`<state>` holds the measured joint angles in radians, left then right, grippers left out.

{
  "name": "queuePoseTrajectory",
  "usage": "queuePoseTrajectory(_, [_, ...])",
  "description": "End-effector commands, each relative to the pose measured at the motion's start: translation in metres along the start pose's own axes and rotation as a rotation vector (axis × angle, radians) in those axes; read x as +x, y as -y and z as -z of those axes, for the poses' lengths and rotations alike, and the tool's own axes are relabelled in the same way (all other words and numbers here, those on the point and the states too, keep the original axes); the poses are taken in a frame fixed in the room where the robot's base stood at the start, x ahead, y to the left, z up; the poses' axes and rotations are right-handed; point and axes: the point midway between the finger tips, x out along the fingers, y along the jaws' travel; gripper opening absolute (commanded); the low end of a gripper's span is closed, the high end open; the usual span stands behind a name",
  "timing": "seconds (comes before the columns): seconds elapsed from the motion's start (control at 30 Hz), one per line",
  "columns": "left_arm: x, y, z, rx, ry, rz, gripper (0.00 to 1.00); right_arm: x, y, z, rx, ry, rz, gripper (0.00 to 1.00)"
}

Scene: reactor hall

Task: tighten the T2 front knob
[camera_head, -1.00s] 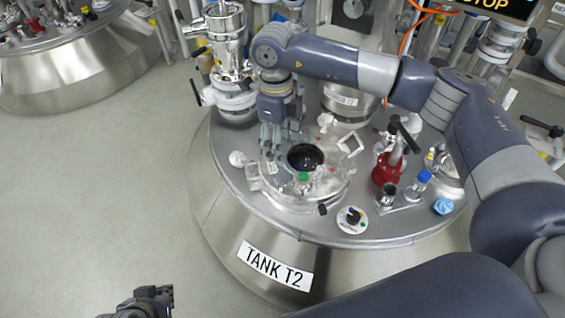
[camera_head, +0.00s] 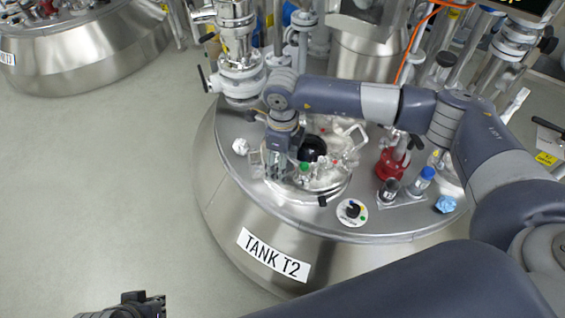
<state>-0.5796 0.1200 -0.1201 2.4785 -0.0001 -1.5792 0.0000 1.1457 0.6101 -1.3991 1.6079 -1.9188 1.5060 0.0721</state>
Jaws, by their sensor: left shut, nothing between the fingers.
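Tank T2 (camera_head: 225,235) stands in the middle, with a round clear-topped lid (camera_head: 330,188) and a dark round port. A small black knob (camera_head: 323,201) sits at the lid's front edge. A white dial with a black knob (camera_head: 352,211) sits further right on the tank's rim. No label shows which is the front knob. My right gripper (camera_head: 276,165), on the arm from the right, points down at the lid's left side. Its small fingertips do not show clearly whether it is open or whether they touch anything. My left gripper (camera_head: 150,304) is shut and empty at the bottom edge, left of the tank, partly cut off.
A red valve (camera_head: 391,165), a dark cup (camera_head: 388,190), a blue-capped bottle (camera_head: 421,182) and a crumpled blue item (camera_head: 446,204) stand on the tank's right. Steel pipework (camera_head: 240,65) rises behind. The floor (camera_head: 100,190) at left is clear.

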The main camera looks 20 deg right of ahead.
Motion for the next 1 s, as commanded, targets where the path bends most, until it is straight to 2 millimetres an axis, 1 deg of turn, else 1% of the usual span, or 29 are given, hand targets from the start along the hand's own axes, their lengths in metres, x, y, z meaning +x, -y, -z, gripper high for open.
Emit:
queuePoseTrajectory(0.1, [-0.0002, 0.0001, -0.0002, 0.0, 0.0, 0.0, 0.0, 0.0032, 0.0, -0.0002, 0.0, 0.0, 0.0, 0.62])
queuePoseTrajectory(0.3, [-0.0003, 0.0001, -0.0001, 0.0, 0.0, 0.0, 0.0, 0.0031, 0.0, -0.0001, 0.0, 0.0, 0.0, 0.62])
queuePoseTrajectory(0.33, [-0.0003, 0.0001, -0.0001, 0.0, 0.0, 0.0, 0.0, 0.003, 0.0, -0.0001, 0.0, 0.0, 0.0, 0.58])
queuePoseTrajectory(0.37, [-0.0003, 0.0001, -0.0001, 0.0, 0.0, 0.0, 0.0, 0.003, 0.0, -0.0001, 0.0, 0.0, 0.0, 0.51])
queuePoseTrajectory(0.4, [-0.0003, 0.0001, -0.0001, 0.0, 0.0, 0.0, 0.0, 0.003, 0.0, -0.0001, 0.0, 0.0, 0.0, 0.42])
queuePoseTrajectory(0.47, [-0.0003, 0.0001, -0.0001, 0.0, 0.0, 0.0, 0.0, 0.0029, 0.0, -0.0001, 0.0, 0.0, 0.0, 0.28])
queuePoseTrajectory(0.5, [-0.0003, 0.0001, -0.0001, 0.0, -0.001, 0.0, 0.0, 0.0029, 0.0, -0.0001, 0.0, 0.0, 0.0, 0.19])
queuePoseTrajectory(0.53, [-0.0003, 0.0001, -0.0001, 0.0, -0.001, 0.0, 0.0, 0.0029, 0.0, 0.0, 0.0, 0.0, 0.0, 0.18])
queuePoseTrajectory(0.8, [-0.0007, 0.0, 0.0001, 0.0, -0.001, 0.0, 0.0, 0.0026, 0.0001, 0.0, 0.012, 0.0, 0.0, 0.18])
queuePoseTrajectory(1.0, [-0.0024, 0.0001, 0.0006, 0.0, -0.001, 0.0, 0.0, 0.0021, 0.0004, -0.0001, 0.083, 0.0, -0.001, 0.18])
